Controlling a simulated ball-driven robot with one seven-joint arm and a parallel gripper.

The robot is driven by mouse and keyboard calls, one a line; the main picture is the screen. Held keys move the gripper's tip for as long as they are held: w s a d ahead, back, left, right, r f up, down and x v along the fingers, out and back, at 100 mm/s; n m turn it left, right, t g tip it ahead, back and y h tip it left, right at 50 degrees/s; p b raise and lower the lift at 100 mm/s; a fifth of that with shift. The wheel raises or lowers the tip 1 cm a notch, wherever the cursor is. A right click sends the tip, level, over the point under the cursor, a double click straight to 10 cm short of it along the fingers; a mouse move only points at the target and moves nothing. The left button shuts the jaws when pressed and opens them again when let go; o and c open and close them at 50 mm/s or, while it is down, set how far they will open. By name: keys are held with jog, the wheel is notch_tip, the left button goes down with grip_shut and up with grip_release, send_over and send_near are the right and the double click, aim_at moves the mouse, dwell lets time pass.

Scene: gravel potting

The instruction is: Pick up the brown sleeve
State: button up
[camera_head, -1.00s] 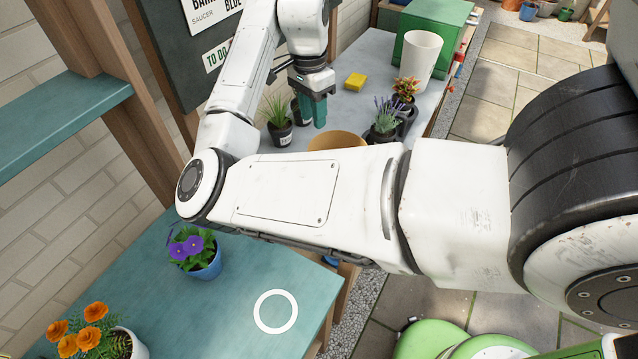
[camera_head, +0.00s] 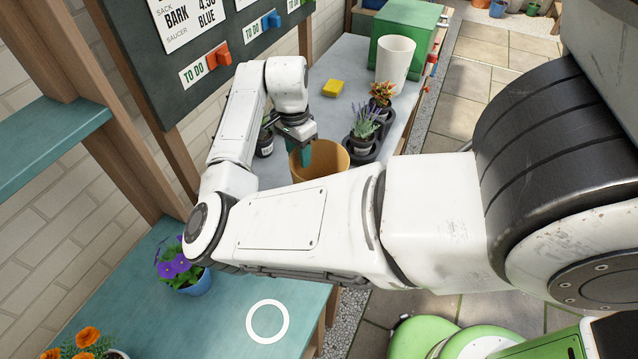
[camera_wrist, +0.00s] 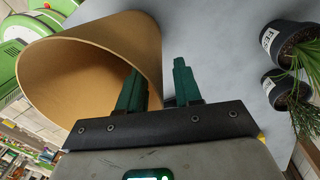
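The brown sleeve (camera_head: 335,160) is a wide, open-topped, tan-orange tube on the grey bench. My forearm hides its lower part in the head view. In the wrist view the sleeve (camera_wrist: 75,75) fills the left side, its mouth facing the camera. My gripper (camera_wrist: 158,68) is open, with a gap between its two green fingers. The left finger overlaps the inside of the sleeve's mouth and the right finger is outside, so the wall lies between them. I cannot tell whether either finger touches it. In the head view my gripper (camera_head: 302,158) is at the sleeve's left rim.
Labelled black pots with grassy plants (camera_wrist: 290,45) stand beside the gripper. A lavender pot (camera_head: 363,128) in a dark tray is right of the sleeve. Behind are a yellow sponge (camera_head: 332,88), a white pot (camera_head: 395,60) and a green box (camera_head: 408,35). The teal table (camera_head: 215,310) is nearer.

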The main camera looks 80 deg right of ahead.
grip_shut()
jog(key=shift+r, duration=0.2)
dwell(0.6)
